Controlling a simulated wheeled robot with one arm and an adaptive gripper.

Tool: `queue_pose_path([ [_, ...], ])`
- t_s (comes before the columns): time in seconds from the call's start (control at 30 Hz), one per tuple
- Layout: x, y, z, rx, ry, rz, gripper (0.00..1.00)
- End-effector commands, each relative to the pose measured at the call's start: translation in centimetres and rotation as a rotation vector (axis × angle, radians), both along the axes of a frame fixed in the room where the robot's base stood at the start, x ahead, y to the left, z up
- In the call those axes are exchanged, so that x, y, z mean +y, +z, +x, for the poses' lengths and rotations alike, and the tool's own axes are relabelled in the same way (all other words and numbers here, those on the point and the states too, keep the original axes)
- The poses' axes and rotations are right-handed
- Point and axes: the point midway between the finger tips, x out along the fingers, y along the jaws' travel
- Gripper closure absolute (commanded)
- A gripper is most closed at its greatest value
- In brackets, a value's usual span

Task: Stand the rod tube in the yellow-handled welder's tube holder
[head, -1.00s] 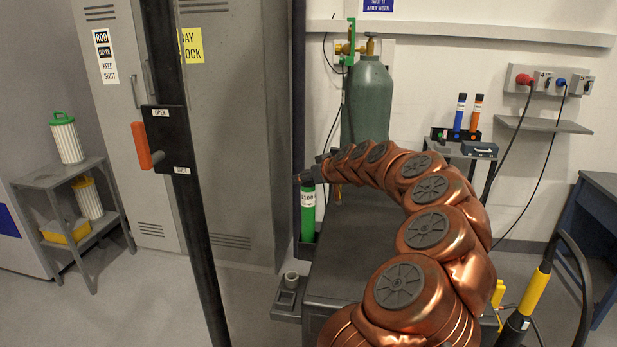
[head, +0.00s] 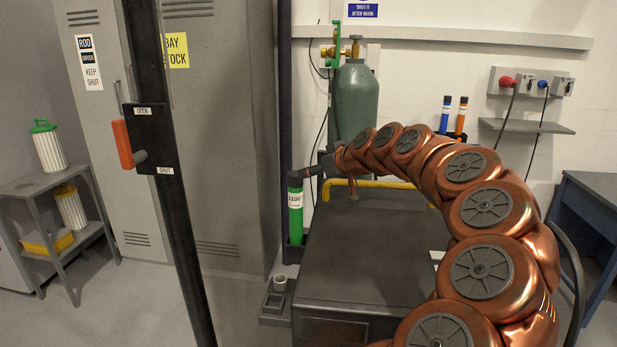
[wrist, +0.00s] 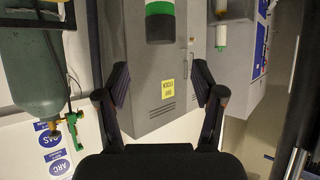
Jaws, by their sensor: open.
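The rod tube (head: 295,212) is green with a white label and a dark cap. It stands upright in the black tube holder (head: 292,252) on the left side of the grey welder (head: 365,255) with the yellow handle (head: 400,184). My gripper (head: 302,174) is beside the tube's top in the head view. In the wrist view my gripper (wrist: 160,82) is open with nothing between its fingertips. The tube's capped end (wrist: 160,28) shows beyond them, apart from both fingers. The tube's foot is hidden in the holder.
A small grey cup (head: 280,282) sits on a ledge at the welder's front left. A green gas cylinder (head: 357,105) stands behind. Blue (head: 445,115) and orange (head: 461,117) tubes stand at the back right. A dark post (head: 165,210) with an orange lever (head: 121,145) rises at left.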

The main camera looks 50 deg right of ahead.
Motion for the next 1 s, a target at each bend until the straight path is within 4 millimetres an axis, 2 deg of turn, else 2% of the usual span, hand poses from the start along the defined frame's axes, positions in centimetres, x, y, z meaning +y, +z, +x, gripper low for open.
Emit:
queue_pose_path([
  [0.13,0.2,0.5,-0.9,0.0,0.001,0.0,0.32],
  [0.4,0.5,0.6,-1.0,0.002,0.004,0.001,0.32],
  [0.47,1.3,0.6,-0.7,0.008,0.017,0.005,0.32],
  [0.53,3.4,0.6,0.0,0.025,0.052,0.015,0.32],
  [0.57,4.9,0.6,0.5,0.036,0.074,0.021,0.32],
  [0.63,9.3,0.3,1.4,0.078,0.139,0.039,0.32],
  [0.77,19.7,-1.3,1.7,0.209,0.28,0.083,0.32],
  [0.8,22.9,-2.2,1.3,0.259,0.317,0.097,0.32],
  [0.87,27.5,-3.6,-0.1,0.344,0.367,0.112,0.32],
  [0.9,30.3,-4.8,-1.3,0.407,0.392,0.119,0.32],
  [0.97,34.2,-6.7,-3.7,0.507,0.421,0.129,0.32],
  [1.0,36.5,-8.1,-5.8,0.583,0.434,0.133,0.32],
])
